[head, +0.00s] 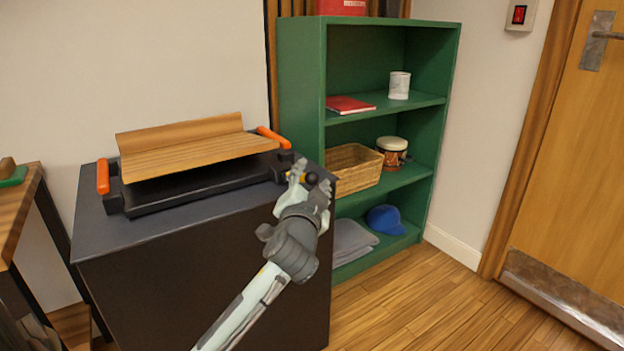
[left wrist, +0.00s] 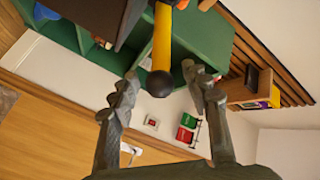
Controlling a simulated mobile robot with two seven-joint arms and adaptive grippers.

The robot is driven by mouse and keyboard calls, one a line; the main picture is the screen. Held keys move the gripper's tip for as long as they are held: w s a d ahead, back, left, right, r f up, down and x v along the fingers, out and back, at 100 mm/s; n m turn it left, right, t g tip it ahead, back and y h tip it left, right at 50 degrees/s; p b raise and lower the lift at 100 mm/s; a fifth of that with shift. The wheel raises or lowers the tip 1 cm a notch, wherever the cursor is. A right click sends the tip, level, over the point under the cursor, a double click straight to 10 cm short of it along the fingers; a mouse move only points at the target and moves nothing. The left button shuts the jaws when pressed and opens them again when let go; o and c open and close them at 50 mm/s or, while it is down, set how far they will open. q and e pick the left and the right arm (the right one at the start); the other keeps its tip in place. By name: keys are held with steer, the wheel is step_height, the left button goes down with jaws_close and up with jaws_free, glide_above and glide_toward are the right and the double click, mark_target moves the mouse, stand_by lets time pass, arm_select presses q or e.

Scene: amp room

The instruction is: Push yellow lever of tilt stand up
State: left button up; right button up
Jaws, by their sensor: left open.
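The tilt stand (head: 200,190) is a black frame with orange handles and a wooden slanted board (head: 190,150), on top of a dark cabinet. Its yellow lever shows only as a small bit (head: 292,176) by my left gripper (head: 310,180) at the stand's right side. In the left wrist view the yellow lever (left wrist: 162,40) has a black ball end (left wrist: 159,83). The ball is between the two open fingers of my left gripper (left wrist: 160,88), with visible gaps on both sides. My right gripper does not show.
The dark cabinet (head: 200,285) stands below the stand. A green shelf (head: 300,90) with a wicker basket (head: 355,170), red book (head: 350,105) and blue cap (head: 385,219) is close behind the gripper. Wooden floor (head: 450,305) is clear at right, before a door (head: 570,170).

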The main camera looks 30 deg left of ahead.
arm_select(q)
jaws_close()
stand_by(0.3)
